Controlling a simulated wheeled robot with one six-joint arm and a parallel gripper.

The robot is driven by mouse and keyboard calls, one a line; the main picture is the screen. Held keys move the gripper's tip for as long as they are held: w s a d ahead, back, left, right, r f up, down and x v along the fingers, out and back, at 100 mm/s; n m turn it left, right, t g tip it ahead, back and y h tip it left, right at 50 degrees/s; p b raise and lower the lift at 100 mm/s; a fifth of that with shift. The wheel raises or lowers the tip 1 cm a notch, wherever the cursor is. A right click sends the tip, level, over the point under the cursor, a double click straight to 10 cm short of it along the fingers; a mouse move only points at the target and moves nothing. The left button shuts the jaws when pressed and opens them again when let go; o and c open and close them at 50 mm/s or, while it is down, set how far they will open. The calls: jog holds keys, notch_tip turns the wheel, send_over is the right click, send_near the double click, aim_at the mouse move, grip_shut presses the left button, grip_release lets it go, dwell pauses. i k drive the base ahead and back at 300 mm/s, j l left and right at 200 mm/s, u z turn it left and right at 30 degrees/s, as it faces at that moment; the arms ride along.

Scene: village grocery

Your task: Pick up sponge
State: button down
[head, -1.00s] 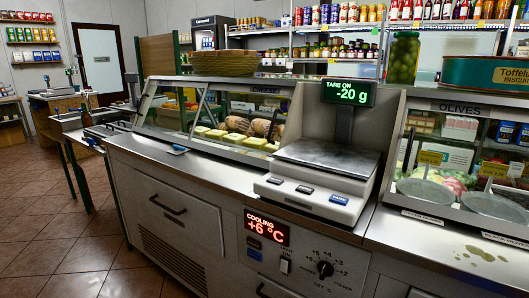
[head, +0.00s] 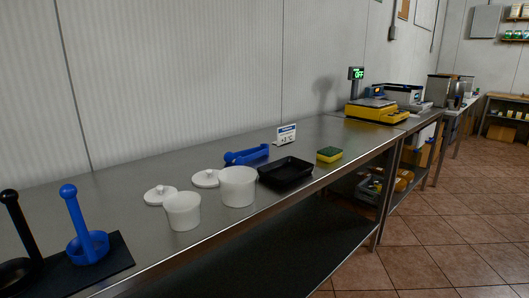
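A small sponge (head: 329,155), yellow with a dark green top, lies on the steel worktop (head: 225,160) in the head view. It is near the front edge, just right of a black tray (head: 286,172), with a gap between them. Nothing covers it. My gripper is not in the head view.
Two white tubs (head: 238,187) and two white lids stand left of the tray. A blue holder (head: 247,155) and a small sign (head: 286,135) are behind it. Blue and black upright tools stand at the left. A yellow scale (head: 377,110) is farther right. Tiled floor (head: 420,235) is clear in front.

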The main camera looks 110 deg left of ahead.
aim_at(328, 154)
jog(key=u, duration=1.75)
jog(key=i+j+u, duration=0.1)
jog(key=u, duration=1.25)
jog(key=z, duration=0.45)
jog(key=l+z, duration=0.1)
jog(key=z, duration=1.3)
jog(key=j+z, duration=0.1)
jog(key=z, duration=1.3)
jog(key=i+l, duration=0.1)
jog(key=k+j+u, duration=0.1)
jog(key=u, duration=3.05)
